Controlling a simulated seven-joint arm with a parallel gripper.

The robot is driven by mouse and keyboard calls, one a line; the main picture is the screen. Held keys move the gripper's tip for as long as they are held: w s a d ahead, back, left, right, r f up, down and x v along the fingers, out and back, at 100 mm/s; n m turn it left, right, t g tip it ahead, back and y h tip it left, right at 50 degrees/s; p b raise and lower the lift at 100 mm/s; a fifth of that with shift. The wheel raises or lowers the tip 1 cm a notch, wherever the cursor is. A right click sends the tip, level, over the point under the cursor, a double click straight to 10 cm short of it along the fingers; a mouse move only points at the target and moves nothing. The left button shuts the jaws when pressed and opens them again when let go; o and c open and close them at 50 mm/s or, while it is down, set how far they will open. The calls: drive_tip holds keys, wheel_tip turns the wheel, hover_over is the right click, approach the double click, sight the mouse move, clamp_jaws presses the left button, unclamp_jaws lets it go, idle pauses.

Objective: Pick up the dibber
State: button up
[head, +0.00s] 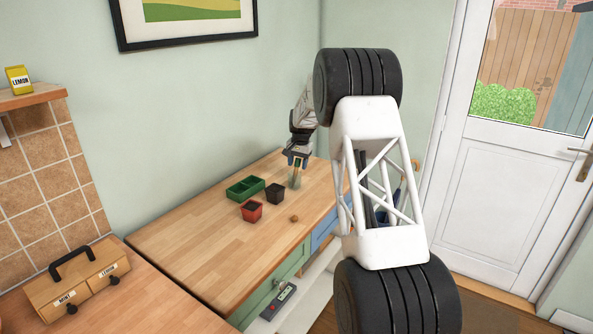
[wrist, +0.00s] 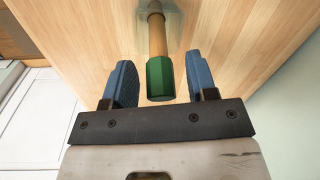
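The dibber shows in the wrist view as a wooden shaft with a green end (wrist: 160,80) nearest me. It stands in a clear container (head: 294,180) on the wooden worktop, faintly visible in the head view. My gripper (wrist: 161,76) is open, with its two blue fingers on either side of the green end. A gap shows on both sides, so neither finger touches it. In the head view my gripper (head: 298,159) is right above the container. The dibber's far tip is hard to make out.
On the worktop (head: 190,240), left of the container, are a dark pot (head: 275,194), a terracotta-coloured pot (head: 251,212) and a green tray (head: 245,188). A small brown round object (head: 294,218) lies in front. The wall stands close behind. The worktop's left part is clear.

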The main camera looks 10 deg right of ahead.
drive_tip(key=c, duration=0.9)
drive_tip(key=shift+r, duration=0.2)
wheel_tip(320, 180, up, 10)
drive_tip(key=shift+f, duration=0.15)
drive_tip(key=shift+s+a, duration=0.1)
idle(0.5)
drive_tip(key=shift+s+a+r+t, duration=0.3)
drive_tip(key=shift+s+a+t, duration=0.05)
drive_tip(key=shift+s+a, duration=1.05)
drive_tip(key=shift+s+a+r+t, duration=0.35)
drive_tip(key=shift+s+a, duration=0.9)
drive_tip(key=shift+s, duration=0.25)
drive_tip(key=shift+s+a+r+t, duration=0.3)
drive_tip(key=shift+s+a, duration=1)
drive_tip(key=shift+s, duration=0.15)
